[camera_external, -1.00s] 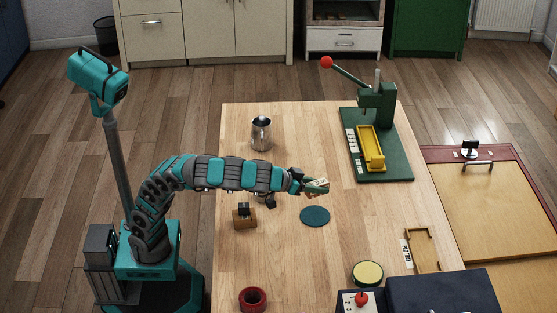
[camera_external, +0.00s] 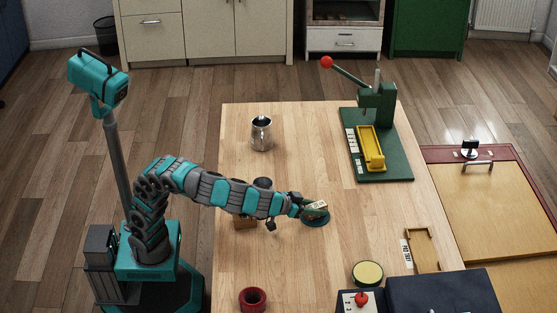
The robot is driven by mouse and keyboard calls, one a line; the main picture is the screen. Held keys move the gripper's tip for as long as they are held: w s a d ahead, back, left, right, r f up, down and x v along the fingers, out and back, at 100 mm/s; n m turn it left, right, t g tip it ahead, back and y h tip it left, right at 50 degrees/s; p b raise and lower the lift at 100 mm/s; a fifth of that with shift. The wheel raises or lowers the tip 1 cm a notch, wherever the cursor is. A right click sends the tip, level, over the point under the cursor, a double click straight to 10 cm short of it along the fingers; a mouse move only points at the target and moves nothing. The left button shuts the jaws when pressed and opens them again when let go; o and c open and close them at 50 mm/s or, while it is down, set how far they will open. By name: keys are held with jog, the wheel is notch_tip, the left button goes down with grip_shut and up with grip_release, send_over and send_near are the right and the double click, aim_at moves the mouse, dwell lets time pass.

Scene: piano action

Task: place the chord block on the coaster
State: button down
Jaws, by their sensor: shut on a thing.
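My gripper (camera_external: 308,208) is shut on the chord block (camera_external: 316,206), a small pale piece with dark marks. The block is over the dark teal round coaster (camera_external: 316,223), which lies on the wooden table. The block and my gripper cover the coaster's far part. I cannot tell whether the block touches the coaster or hangs just above it.
A small wooden block (camera_external: 244,223) is partly hidden behind my arm. A metal jug (camera_external: 261,134) stands at the back left. A green press (camera_external: 378,105) with a yellow tray (camera_external: 370,149) is at the back right. A red ring (camera_external: 252,299) and a yellow-topped round tin (camera_external: 367,273) are nearer.

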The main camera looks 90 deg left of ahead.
jog(key=shift+f+b, duration=0.2)
jog(key=shift+b, duration=0.1)
jog(key=c, duration=0.5)
grip_release()
jog(key=shift+r, duration=0.1)
jog(key=shift+r+p, duration=0.15)
jog(key=shift+p, duration=0.15)
jog(key=shift+s+r, duration=0.15)
jog(key=v, duration=1.1)
jog(key=shift+s+d+b, duration=0.1)
jog(key=shift+s+b, duration=0.2)
jog(key=shift+b, duration=0.05)
jog(key=shift+r, duration=0.1)
